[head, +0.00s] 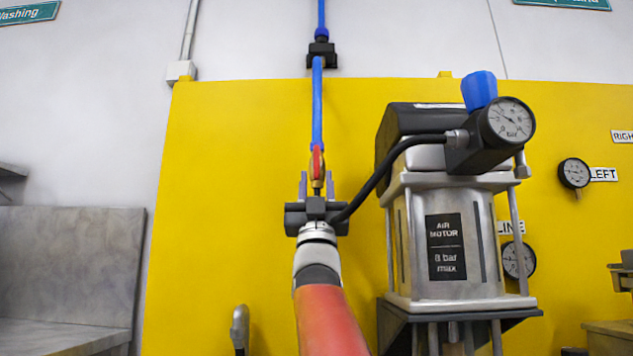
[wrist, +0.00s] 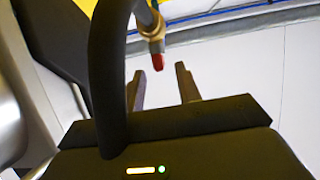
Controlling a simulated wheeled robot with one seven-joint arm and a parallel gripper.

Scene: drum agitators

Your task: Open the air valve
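The air valve is a brass body (head: 318,184) with a red lever (head: 317,160), at the lower end of a blue air line (head: 317,105) on the yellow panel. The lever points up along the line. My gripper (head: 317,176) is open, its two fingers upright on either side of the valve in the head view. In the wrist view my gripper (wrist: 160,72) shows a clear gap between the fingers, and the red lever tip (wrist: 158,62) lies in line with that gap, just past the fingertips. I see no contact with the lever.
A black hose (head: 378,178) curves from the air motor (head: 447,250) to behind my gripper; a black hose (wrist: 108,75) also crosses the left of the wrist view, close to it. A blue knob (head: 479,90) and a gauge (head: 511,121) top the motor. The panel (head: 220,190) left of my gripper is clear.

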